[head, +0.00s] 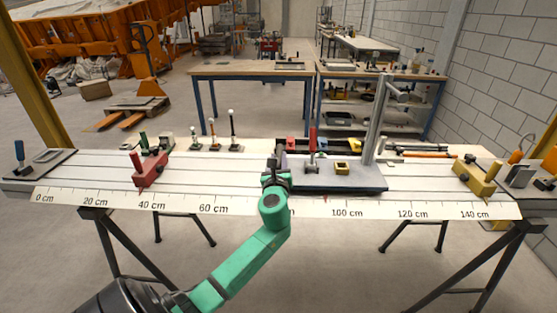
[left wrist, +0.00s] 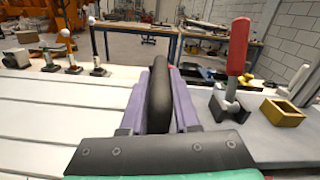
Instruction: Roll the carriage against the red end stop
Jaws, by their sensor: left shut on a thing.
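The carriage (head: 360,181) is a grey plate on the pale slotted bed, right of the bed's middle. It carries an upright grey post, a red-handled clamp (head: 313,150) and a yellow square block (head: 341,168). The red end stop (head: 151,172) stands on the bed near the 40 cm mark, well apart from the carriage's left end. My left gripper (head: 277,172) is at the carriage's left end. In the left wrist view its purple fingers are shut on an upright black handle (left wrist: 159,92). The handle's foot is hidden. My right gripper is not in view.
The bed between the red stop and the carriage looks clear. A yellow end stop (head: 475,180) stands near 140 cm. Several small knobbed posts (head: 233,130) line the back edge. A white centimetre scale (head: 180,203) runs along the front.

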